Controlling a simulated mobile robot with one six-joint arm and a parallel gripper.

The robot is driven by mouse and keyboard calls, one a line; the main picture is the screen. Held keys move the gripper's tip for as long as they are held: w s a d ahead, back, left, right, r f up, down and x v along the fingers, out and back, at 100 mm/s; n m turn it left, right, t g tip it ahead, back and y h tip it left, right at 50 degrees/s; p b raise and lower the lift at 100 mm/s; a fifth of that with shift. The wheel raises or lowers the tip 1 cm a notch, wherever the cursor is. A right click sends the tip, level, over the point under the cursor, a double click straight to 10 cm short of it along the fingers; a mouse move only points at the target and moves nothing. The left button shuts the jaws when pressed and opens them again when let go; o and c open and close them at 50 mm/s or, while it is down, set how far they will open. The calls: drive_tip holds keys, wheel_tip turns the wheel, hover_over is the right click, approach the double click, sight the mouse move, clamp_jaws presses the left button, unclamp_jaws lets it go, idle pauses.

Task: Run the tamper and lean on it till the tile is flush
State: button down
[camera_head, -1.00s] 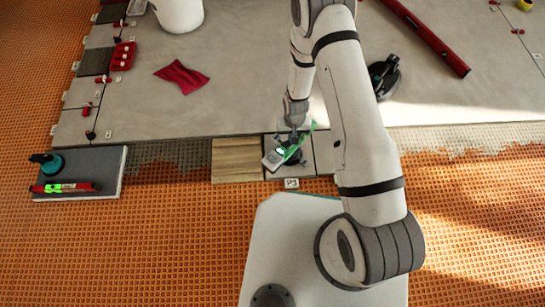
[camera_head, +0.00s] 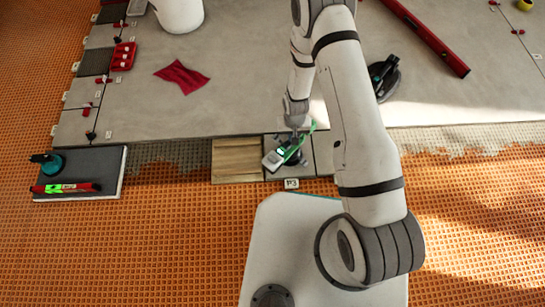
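The tamper (camera_head: 286,152) is a small green and pale grey tool with a lit green display and a dark round base. It stands on a grey tile (camera_head: 280,172) marked by a small P3 label (camera_head: 291,184). My gripper (camera_head: 297,134) is at the tool's upper end, above the tile; its fingers are too small and covered to show whether they are closed on it. A wood-look tile (camera_head: 237,160) lies directly left of the grey tile. Whether the grey tile is flush with its neighbours cannot be told from this height.
A dark slab (camera_head: 105,165) at left carries a level with a green light (camera_head: 62,188) and a teal suction cup (camera_head: 47,163). A black suction lifter (camera_head: 384,77), a red bar (camera_head: 428,38), a red cloth (camera_head: 181,76) and a white bucket (camera_head: 178,12) are on the large tiles.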

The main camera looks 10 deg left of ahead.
drive_tip(key=shift+r+p, duration=2)
drive_tip(key=shift+r, duration=1.4)
